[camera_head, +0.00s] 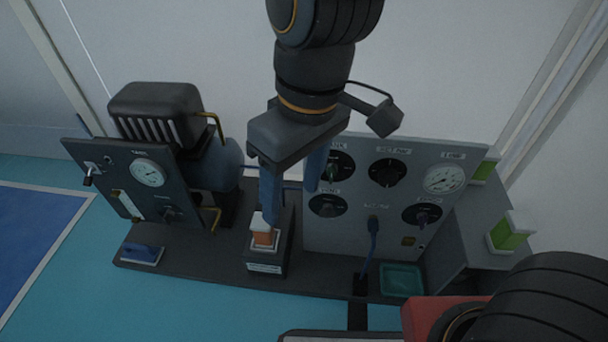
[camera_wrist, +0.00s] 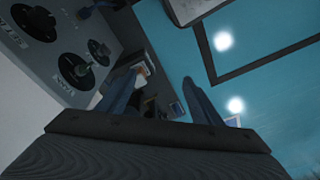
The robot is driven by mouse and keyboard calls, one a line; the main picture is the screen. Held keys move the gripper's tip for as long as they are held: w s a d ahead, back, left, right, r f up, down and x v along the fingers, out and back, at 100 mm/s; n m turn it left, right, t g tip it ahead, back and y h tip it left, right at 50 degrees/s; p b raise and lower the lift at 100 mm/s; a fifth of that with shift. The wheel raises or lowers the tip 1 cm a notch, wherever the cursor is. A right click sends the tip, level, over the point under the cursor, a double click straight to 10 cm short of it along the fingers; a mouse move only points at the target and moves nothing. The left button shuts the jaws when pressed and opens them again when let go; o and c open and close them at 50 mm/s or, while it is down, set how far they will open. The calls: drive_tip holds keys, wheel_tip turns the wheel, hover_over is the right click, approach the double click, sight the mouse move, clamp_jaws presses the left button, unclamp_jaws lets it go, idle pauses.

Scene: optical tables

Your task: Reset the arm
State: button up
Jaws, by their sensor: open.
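My gripper (camera_head: 291,204) hangs down in the upper middle of the head view, in front of the grey panel. Its two blue fingers are apart, with nothing seen between them. The left finger's tip overlaps the top of an orange and white piece (camera_head: 264,238) on a small dark stand (camera_head: 267,262); I cannot tell whether they touch. In the wrist view my gripper (camera_wrist: 160,77) also shows its two fingers spread apart. Part of the dark bench and an orange and white piece show beyond the left finger there.
The grey panel (camera_head: 325,236) with knobs and a gauge stands right of the stand. A dark gauge panel (camera_head: 118,176) and a black-topped motor unit (camera_head: 155,102) stand left. A teal tray (camera_head: 402,280) lies front right. Green-and-white blocks (camera_head: 508,236) sit far right. Blue floor is open in front.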

drive_tip(key=s+m, duration=0.1)
drive_tip(key=s+d+r+m, duration=0.1)
drive_tip(key=m, duration=0.1)
drive_tip(key=shift+s+d+r, duration=0.15)
drive_tip(key=shift+s+d, duration=0.05)
drive_tip(key=shift+d, duration=0.1)
drive_tip(key=shift+r, duration=0.1)
drive_tip(key=d+r+m+p, duration=0.2)
drive_tip(key=d+r+p, duration=0.5)
drive_tip(key=r+p, duration=0.3)
drive_tip(key=d+r+m+h+p, duration=0.1)
drive_tip(key=d+r+p, duration=0.6)
drive_tip(key=p, duration=0.9)
drive_tip(key=d+r+m+p, duration=0.4)
drive_tip(key=d+r+p, duration=0.2)
drive_tip(key=r+p, duration=0.6)
drive_tip(key=shift+d+r+p, duration=0.3)
drive_tip(key=shift+d+p, duration=0.1)
drive_tip(key=shift+p, duration=0.1)
drive_tip(key=shift+c, duration=0.2)
